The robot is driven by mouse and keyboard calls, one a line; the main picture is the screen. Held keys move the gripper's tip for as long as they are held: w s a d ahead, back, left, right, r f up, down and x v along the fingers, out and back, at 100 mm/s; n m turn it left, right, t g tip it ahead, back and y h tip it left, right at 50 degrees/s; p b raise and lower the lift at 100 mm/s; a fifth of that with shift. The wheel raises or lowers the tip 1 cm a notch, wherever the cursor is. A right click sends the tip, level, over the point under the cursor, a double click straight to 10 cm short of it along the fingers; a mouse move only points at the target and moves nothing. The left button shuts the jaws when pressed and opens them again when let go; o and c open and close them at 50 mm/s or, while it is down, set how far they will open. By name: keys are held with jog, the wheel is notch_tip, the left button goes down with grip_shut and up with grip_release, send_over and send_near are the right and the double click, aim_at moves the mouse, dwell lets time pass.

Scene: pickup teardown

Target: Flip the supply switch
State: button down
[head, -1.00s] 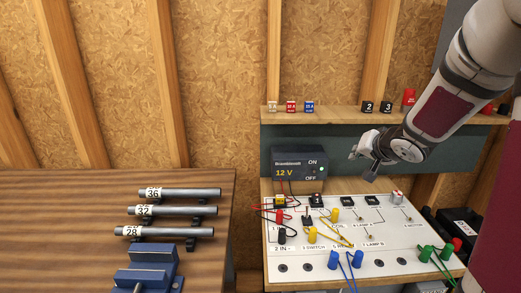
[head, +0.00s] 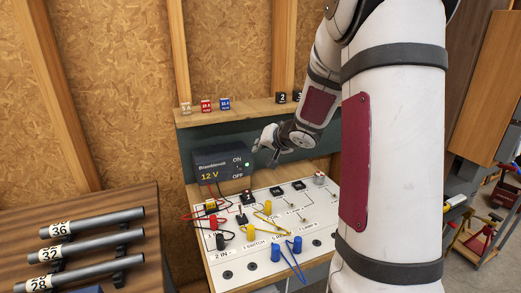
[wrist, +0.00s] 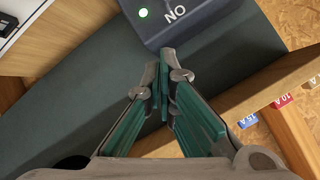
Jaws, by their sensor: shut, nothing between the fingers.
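The supply (head: 212,176) is a dark box reading 12 V, standing at the back left of the white board. Its front carries ON above OFF, with a small green light (head: 247,165) beside them. The switch lever itself is too small to make out. My gripper (head: 264,149) is beside the supply's right end, near its top. In the wrist view the gripper (wrist: 164,58) is shut and empty, its fingertips close to the edge of the supply (wrist: 190,22). There the ON label and lit green light (wrist: 143,13) show upside down; OFF is outside the picture.
The white board (head: 235,270) below holds wires, plugs and small switches. A wooden shelf (head: 250,109) with fuses runs above and behind the supply. A bench with labelled pipes (head: 100,240) stands at left. My arm hides the board's right part.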

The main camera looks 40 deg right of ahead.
aim_at(239, 168)
jog(key=w+f+b, duration=0.1)
jog(key=f, duration=0.1)
jog(key=w+a+f+b, duration=0.1)
jog(key=w, duration=0.1)
jog(key=w+f+b, duration=0.1)
jog(key=f, duration=0.1)
jog(key=shift+w+a+f, duration=0.15)
jog(key=shift+w+f, duration=0.1)
jog(key=shift+f, duration=0.05)
jog(key=shift+s+a+f+b, duration=0.1)
jog(key=shift+a+f+b, duration=0.15)
jog(key=shift+a+b, duration=0.1)
jog(key=shift+s+a+f+t+h+b, duration=0.15)
jog(key=shift+s+f+t+b, duration=0.15)
jog(key=shift+t+b, duration=0.6)
jog(key=shift+s+d+f+t+h+b, duration=0.1)
jog(key=shift+s+f+t+h+b, duration=0.15)
jog(key=shift+b, duration=1.1)
jog(key=shift+f, duration=0.15)
jog(key=shift+s+a+f, duration=0.15)
jog(key=shift+s+f, duration=0.2)
jog(key=shift+f, duration=0.3)
jog(key=shift+r, duration=0.15)
